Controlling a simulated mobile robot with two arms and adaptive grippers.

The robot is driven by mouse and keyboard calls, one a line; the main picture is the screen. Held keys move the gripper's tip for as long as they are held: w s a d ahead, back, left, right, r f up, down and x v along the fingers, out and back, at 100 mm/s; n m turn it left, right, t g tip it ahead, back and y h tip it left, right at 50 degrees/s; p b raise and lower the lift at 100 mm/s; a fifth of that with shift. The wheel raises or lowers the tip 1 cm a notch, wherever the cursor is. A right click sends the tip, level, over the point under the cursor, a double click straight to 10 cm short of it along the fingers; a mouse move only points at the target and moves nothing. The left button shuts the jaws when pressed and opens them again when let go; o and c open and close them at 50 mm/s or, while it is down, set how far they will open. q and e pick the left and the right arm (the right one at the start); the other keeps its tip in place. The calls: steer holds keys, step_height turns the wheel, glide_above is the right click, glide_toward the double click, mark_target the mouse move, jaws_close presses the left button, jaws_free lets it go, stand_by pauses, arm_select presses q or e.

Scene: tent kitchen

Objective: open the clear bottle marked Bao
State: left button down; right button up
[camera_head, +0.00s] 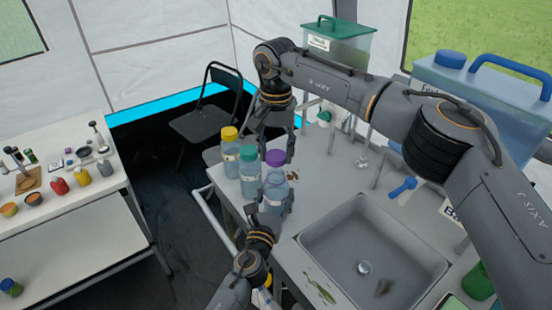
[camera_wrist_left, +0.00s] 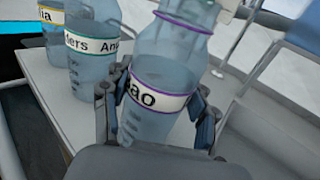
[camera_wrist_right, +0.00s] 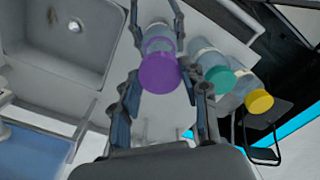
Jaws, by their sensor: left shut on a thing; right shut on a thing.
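The clear bottle marked Bao (camera_wrist_left: 152,122) stands upright at the counter's near-left corner, its purple-edged label facing the left wrist. My left gripper (camera_wrist_left: 160,108) is shut on the bottle's body, one finger on each side; it also shows in the head view (camera_head: 270,205). The purple cap (camera_wrist_right: 160,73) is at the bottle's top, between the fingers of my right gripper (camera_wrist_right: 158,90), which is shut on it from above. The cap also shows in the head view (camera_head: 275,157). I cannot tell whether the cap is loose.
A teal-capped bottle (camera_head: 249,175) and a yellow-capped bottle (camera_head: 230,150) stand close behind the Bao bottle. A sink (camera_head: 365,250) lies to the right. A black chair (camera_head: 212,110) stands beyond the counter, and a cluttered table (camera_head: 70,200) is at left.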

arm_select(q)
steer(key=shift+c, duration=1.6)
jaws_free()
